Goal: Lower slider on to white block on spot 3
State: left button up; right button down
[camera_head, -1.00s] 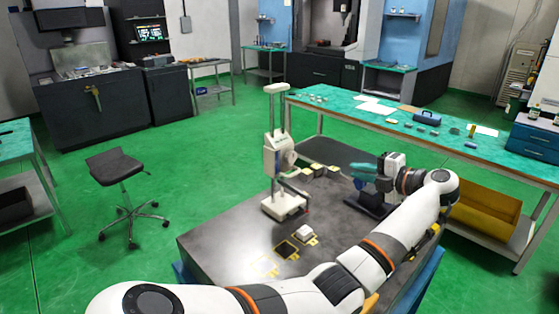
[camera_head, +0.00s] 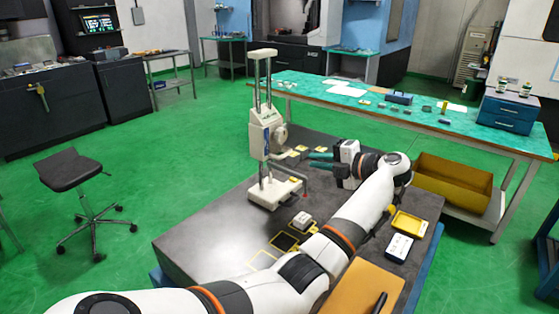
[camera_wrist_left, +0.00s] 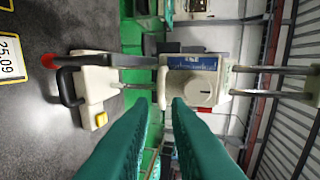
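The height gauge stands upright on the dark table (camera_head: 215,235). Its pale slider (camera_head: 266,140) sits partway up two metal columns, well above the base (camera_head: 275,194). The wrist view shows the gauge sideways, with the slider's round knob (camera_wrist_left: 200,88) just beyond the fingers and a red-tipped probe (camera_wrist_left: 48,62) near the base. A white block (camera_head: 303,221) lies on a yellow-marked spot in front of the gauge; the spot's number is not legible. My left gripper (camera_head: 309,160) is open and empty, teal fingers (camera_wrist_left: 160,102) pointing at the slider, apart from it. My right gripper is out of view.
A yellow tray (camera_head: 409,225) and a white device (camera_head: 399,248) lie right. The table's left part is bare.

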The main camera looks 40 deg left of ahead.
aim_at(284, 156)
pick_arm(q)
jog(key=p+x, duration=0.3)
jog(key=x, duration=0.7)
jog(key=shift+s+a+r, duration=0.1)
jog(key=shift+s+a, duration=0.05)
jog(key=shift+a, duration=0.2)
jog(key=shift+a+f, duration=0.2)
jog(key=shift+a, duration=0.15)
grip_shut()
